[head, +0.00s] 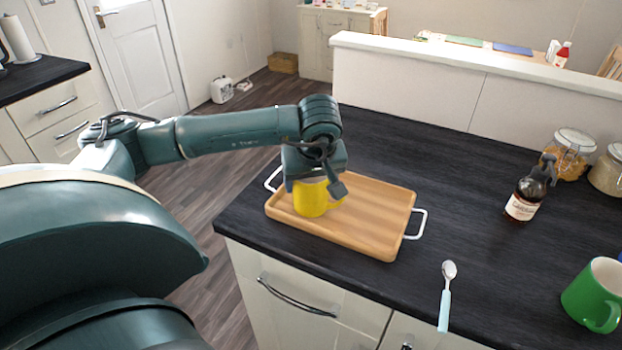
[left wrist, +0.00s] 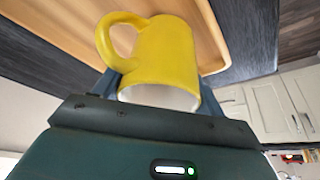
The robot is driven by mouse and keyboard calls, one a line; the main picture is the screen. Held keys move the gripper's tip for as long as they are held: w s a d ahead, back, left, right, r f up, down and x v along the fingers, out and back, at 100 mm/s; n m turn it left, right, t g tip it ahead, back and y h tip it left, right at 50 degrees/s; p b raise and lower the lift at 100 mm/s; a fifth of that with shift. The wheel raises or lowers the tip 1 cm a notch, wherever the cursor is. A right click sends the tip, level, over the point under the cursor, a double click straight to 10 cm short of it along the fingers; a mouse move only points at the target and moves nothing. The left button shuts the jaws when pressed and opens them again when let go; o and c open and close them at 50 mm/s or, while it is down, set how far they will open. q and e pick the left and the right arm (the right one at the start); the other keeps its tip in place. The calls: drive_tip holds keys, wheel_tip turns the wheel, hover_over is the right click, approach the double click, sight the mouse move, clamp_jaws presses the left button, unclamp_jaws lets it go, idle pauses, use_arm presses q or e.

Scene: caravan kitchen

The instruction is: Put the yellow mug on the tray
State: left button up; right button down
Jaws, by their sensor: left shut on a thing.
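The yellow mug (head: 311,198) is at the left part of the wooden tray (head: 370,238) in the head view, upright. I cannot tell whether its base touches the tray. My left gripper (head: 316,180) is above the mug and shut on it, hiding its rim. In the left wrist view the mug (left wrist: 165,55) sits between the fingers, with its handle to the left and the tray (left wrist: 60,30) behind it. The tray has white handles and lies on the dark counter. My right gripper is not in view.
On the dark counter (head: 470,190) are a brown bottle (head: 522,204), glass jars (head: 570,155), a spoon (head: 446,295) with a pale blue handle and a green mug (head: 592,296) at the right. The right part of the tray is empty. A low white wall (head: 430,90) stands behind.

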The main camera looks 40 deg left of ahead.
use_arm(q)
drive_tip(key=shift+f, duration=0.2)
drive_tip(key=o, duration=0.8)
drive_tip(key=shift+r, duration=0.1)
drive_tip(key=o, duration=0.4)
drive_tip(key=shift+c, duration=0.2)
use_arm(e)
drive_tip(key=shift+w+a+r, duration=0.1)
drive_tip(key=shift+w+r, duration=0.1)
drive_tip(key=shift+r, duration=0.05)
use_arm(q)
drive_tip(key=shift+r, duration=0.25)
drive_tip(key=shift+d+r, duration=0.15)
drive_tip(key=shift+r, duration=0.2)
drive_tip(key=v, duration=1.1)
drive_tip(key=shift+s, duration=0.2)
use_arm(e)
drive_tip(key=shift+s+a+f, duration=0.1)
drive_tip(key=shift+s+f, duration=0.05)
